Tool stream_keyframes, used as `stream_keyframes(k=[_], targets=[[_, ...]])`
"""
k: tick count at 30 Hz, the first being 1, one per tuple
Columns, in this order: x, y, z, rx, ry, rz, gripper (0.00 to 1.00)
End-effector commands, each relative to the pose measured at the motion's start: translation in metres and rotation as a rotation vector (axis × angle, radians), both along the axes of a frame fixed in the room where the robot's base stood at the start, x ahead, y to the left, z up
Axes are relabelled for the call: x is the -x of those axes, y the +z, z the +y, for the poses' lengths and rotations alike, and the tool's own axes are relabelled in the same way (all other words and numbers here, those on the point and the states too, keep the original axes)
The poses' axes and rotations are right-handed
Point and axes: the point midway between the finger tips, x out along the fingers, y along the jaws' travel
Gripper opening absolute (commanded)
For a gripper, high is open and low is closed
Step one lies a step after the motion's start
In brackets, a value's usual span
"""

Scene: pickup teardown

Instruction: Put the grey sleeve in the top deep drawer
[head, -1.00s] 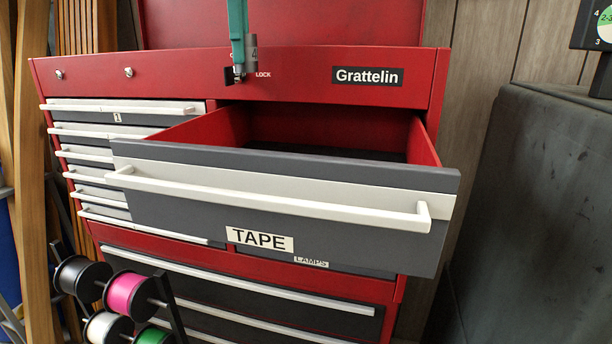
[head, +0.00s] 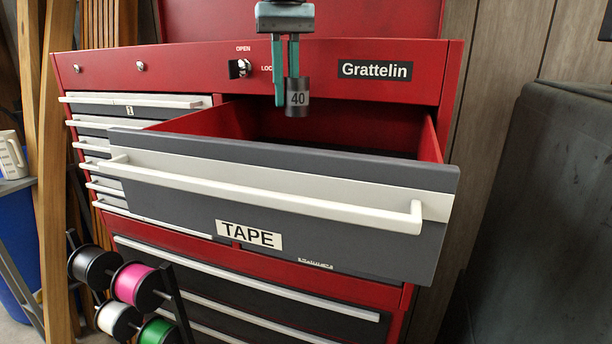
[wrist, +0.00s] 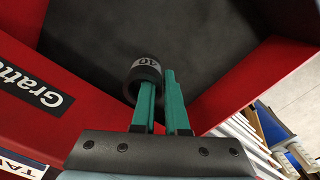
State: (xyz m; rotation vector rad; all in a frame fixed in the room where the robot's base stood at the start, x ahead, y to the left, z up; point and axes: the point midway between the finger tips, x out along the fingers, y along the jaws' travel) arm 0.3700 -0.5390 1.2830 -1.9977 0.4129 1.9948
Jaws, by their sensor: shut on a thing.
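The grey sleeve (head: 297,98) is a short dark grey ring with a light band marked 40. My gripper (head: 286,88) has two teal fingers pointing down and is shut on the sleeve near their tips. The wrist view also shows the sleeve (wrist: 145,75) at the fingertips of my gripper (wrist: 158,88); whether one finger is inside the ring is hard to tell. The top deep drawer (head: 335,211), labelled TAPE, is pulled open. The sleeve hangs above its opening, and the wrist view shows the dark drawer floor (wrist: 195,35) beyond it.
The red cabinet (head: 170,66) has a lock knob (head: 239,68) and shut narrow drawers at left. A spool rack with a pink spool (head: 136,285) stands at lower left. A dark grey bulky object (head: 540,210) stands at right. The visible drawer floor looks clear.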

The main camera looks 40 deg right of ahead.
Motion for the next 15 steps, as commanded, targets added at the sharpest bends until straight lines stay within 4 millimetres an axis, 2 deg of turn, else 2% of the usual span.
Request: stream_keyframes(k=[3,6,11,15], targets=[[0.004,0.000,-0.005,0.000,-0.201,0.000,0.00],[0.006,0.000,-0.008,0.000,-0.330,0.001,0.00],[0.008,-0.001,-0.010,0.000,-0.443,0.001,0.00],[0.009,-0.019,-0.010,-0.002,-0.467,0.004,0.00]])
